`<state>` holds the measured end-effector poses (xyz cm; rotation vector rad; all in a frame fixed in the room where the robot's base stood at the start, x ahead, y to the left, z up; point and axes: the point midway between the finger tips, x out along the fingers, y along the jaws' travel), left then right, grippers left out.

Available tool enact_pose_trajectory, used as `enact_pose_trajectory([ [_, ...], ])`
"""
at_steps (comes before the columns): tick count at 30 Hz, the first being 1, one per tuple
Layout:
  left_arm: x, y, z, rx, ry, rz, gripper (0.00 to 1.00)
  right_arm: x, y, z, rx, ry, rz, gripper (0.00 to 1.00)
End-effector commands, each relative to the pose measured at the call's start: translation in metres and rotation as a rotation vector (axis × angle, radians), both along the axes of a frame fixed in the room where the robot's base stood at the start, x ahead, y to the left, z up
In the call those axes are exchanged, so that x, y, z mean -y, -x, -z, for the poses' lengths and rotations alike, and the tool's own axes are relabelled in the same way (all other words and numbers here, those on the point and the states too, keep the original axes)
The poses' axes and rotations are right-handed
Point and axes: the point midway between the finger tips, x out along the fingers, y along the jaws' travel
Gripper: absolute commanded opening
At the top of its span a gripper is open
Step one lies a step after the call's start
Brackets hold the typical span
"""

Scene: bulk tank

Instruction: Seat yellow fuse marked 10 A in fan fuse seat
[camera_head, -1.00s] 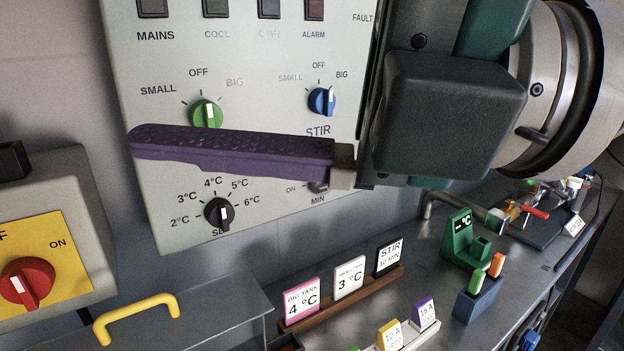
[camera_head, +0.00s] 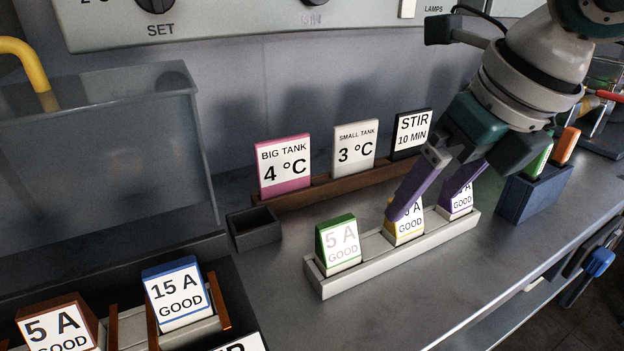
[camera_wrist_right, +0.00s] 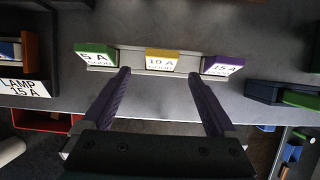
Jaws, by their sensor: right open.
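The yellow fuse (camera_head: 408,229), its label partly covered in the head view, sits in the middle of a pale rack (camera_head: 345,283). In the right wrist view the yellow fuse (camera_wrist_right: 162,60) reads 10 A. My right gripper (camera_head: 424,203) is open, its purple fingers pointing down at the rack. In the wrist view the yellow fuse lies between the lines of the fingers (camera_wrist_right: 160,75), just beyond their tips; I cannot tell whether they touch it. A fuse box at lower left holds a brown 5 A fuse (camera_head: 58,328) and a blue 15 A fuse (camera_head: 178,293). No fan label is readable.
Setting cards stand on a wooden rail (camera_head: 320,190) behind. A small dark tray (camera_head: 254,228) and a blue holder (camera_head: 536,192) stand nearby. Bare bench lies in front of the rack.

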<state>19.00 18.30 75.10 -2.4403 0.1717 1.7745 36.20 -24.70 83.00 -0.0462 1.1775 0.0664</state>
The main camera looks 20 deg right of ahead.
Motion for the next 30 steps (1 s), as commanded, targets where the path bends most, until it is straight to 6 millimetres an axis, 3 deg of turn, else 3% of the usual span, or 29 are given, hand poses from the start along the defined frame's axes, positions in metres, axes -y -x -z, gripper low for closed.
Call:
enact_pose_trajectory([
  [12, -0.002, 0.000, 0.015, 0.000, -0.007, 0.004, 0.50, -0.002, -0.023, 0.049, -0.001, -0.002, -0.002, 0.93],
  [20, -0.003, 0.000, 0.015, 0.000, -0.010, 0.007, 0.50, -0.002, -0.024, 0.050, 0.001, -0.001, -0.003, 0.93],
  [30, -0.002, 0.000, 0.015, -0.001, -0.010, 0.006, 0.50, -0.002, -0.024, 0.050, 0.000, -0.002, -0.002, 0.54],
])
